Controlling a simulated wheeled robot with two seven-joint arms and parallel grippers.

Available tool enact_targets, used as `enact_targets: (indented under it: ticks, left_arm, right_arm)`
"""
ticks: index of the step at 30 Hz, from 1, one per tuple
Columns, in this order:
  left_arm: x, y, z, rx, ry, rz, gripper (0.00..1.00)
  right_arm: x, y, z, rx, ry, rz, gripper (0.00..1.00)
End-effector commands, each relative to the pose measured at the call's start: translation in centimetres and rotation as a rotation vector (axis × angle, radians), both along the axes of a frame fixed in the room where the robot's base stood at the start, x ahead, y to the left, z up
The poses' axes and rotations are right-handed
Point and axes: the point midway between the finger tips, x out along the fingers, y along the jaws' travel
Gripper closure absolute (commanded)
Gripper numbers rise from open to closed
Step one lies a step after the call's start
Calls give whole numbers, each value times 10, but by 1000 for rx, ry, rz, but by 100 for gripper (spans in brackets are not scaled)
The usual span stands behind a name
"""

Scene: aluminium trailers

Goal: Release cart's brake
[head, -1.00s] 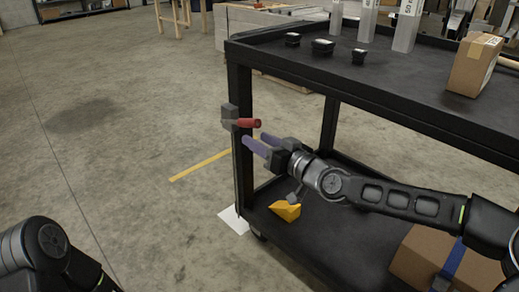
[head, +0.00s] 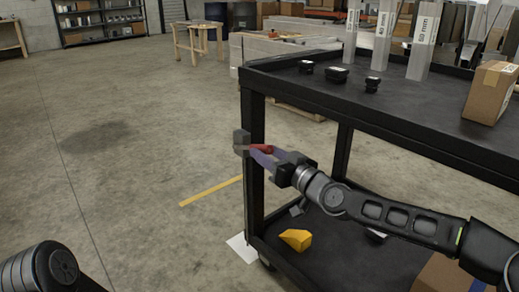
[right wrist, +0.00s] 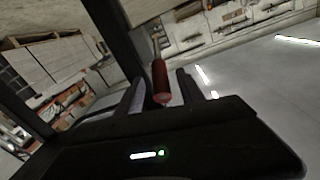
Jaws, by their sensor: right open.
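The black two-level cart (head: 255,180) stands at the right in the head view. Its brake lever has a red handle (head: 262,147) on a grey bracket (head: 241,140) at the cart's near left post. My right gripper (head: 262,156) is open, with its fingers around or right beside the red handle. In the right wrist view the red handle (right wrist: 160,82) lies between the two open fingers (right wrist: 160,95), and I see no grip on it. My left arm shows at the lower left of the head view, but its gripper is out of view.
The cart's top holds small black parts (head: 337,74), upright metal profiles (head: 423,40) and a cardboard box (head: 490,92). A yellow wedge (head: 296,239) lies on the lower shelf. The floor (head: 140,170) left of the cart is clear.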

Motion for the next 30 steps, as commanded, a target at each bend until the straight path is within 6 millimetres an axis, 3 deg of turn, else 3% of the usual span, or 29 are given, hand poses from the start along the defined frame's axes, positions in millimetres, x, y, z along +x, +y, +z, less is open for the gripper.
enact_targets:
  ticks: [7,17,30]
  left_arm:
    - [0,0,0,0,0,0,100]
    - [0,0,0,0,0,0,100]
    - [0,0,0,0,0,0,100]
  right_arm:
    - [25,17,0,1,2,2,55]
    - [29,18,-1,-1,2,0,55]
    - [28,18,-1,-1,1,0,90]
